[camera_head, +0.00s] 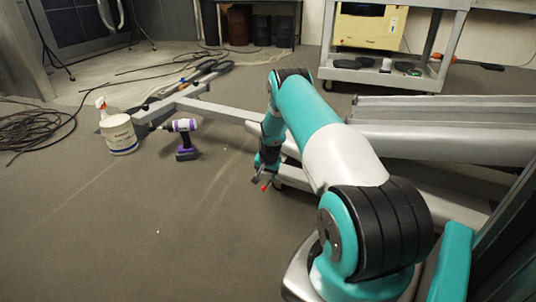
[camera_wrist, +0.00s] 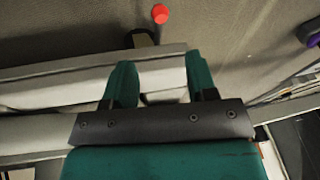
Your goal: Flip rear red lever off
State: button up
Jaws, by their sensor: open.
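The red lever's round knob (camera_wrist: 160,13) shows at the top of the wrist view, beyond my fingertips. A dark and tan bracket-like part (camera_wrist: 143,38) sits just below it, at the edge of a grey metal beam. My gripper (camera_wrist: 161,72) is open, its two teal fingers apart over the beam with nothing clearly held between them. In the head view, my gripper (camera_head: 260,177) points down beside the grey frame, and a small red tip (camera_head: 264,187) shows close to it. I cannot tell from these views whether finger and lever touch.
A grey metal frame (camera_head: 400,142) runs right of my gripper, with a long leg (camera_head: 215,108) reaching left. A purple-and-white drill (camera_head: 185,140), a white tub (camera_head: 119,134) and a spray bottle stand on the floor. Cables lie far left. The floor in front is clear.

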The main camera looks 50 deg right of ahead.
jog(key=p+v, duration=0.2)
jog(key=v, duration=0.5)
jog(key=shift+r+p, duration=0.15)
jog(key=shift+p, duration=0.25)
